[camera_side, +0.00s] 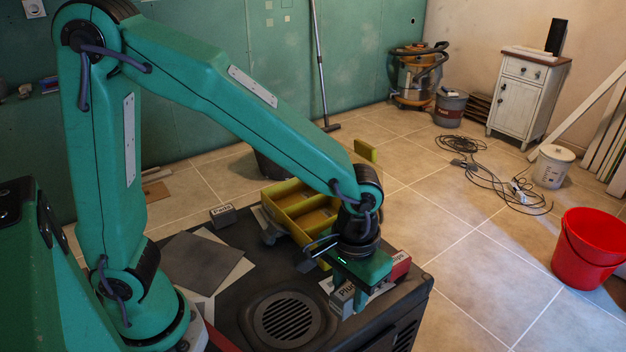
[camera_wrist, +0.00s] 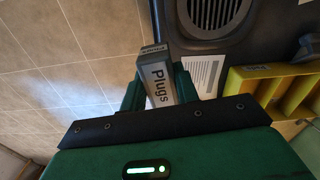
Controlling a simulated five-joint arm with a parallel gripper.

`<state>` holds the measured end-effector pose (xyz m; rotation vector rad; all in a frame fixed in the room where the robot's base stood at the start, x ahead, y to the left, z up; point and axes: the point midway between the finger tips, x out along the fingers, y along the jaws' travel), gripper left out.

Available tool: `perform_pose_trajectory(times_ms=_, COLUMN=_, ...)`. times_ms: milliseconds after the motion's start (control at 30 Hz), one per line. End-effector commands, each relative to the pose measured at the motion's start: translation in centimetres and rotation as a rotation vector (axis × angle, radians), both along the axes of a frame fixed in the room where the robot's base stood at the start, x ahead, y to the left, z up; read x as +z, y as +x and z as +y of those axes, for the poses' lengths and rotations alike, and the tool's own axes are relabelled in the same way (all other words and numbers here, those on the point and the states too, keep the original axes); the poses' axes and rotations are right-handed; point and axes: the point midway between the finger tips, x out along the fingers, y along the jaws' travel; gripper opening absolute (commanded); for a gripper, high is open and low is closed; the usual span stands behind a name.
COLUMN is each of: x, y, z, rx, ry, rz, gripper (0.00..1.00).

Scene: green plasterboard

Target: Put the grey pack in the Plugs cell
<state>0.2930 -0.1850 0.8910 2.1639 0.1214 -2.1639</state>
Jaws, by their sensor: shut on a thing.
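The grey pack (camera_side: 342,300), lettered Plugs, is between the fingers of my gripper (camera_side: 352,292) at the front right of the dark worktop. The wrist view shows the pack (camera_wrist: 157,78) upright in the picture, a green finger on each side, so my gripper (camera_wrist: 158,92) is shut on it. I cannot tell if the pack touches the worktop. The yellow divided tray (camera_side: 281,192) lies behind my gripper, partly hidden by my wrist. In the wrist view the tray (camera_wrist: 252,72) is at the right, with a small label too blurred to read. The Plugs cell is not clear.
A red pack (camera_side: 400,266) stands just right of my gripper, its label partly hidden. A grey pack lettered Pads (camera_side: 223,215) stands left of the tray. A round grille (camera_side: 287,318) and a dark plate (camera_side: 203,262) lie left. The worktop's right edge drops to tiles.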

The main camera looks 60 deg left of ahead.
Motion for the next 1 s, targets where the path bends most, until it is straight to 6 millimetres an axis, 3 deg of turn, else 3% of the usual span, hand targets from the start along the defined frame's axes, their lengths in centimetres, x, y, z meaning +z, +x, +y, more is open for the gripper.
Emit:
perform_pose_trajectory(times_ms=167, x=0.1, y=1.3, z=1.2, rx=0.083, ry=0.0, rz=0.0, gripper=0.07)
perform_pose_trajectory(times_ms=367, x=0.2, y=3.9, z=4.0, rx=0.261, ry=0.0, rz=0.0, gripper=0.07)
perform_pose_trajectory(times_ms=700, x=0.5, y=8.5, z=11.3, rx=0.662, ry=0.0, rz=0.0, gripper=0.07)
perform_pose_trajectory(times_ms=1000, x=0.6, y=11.1, z=18.8, rx=1.018, ry=0.0, rz=0.001, gripper=0.07)
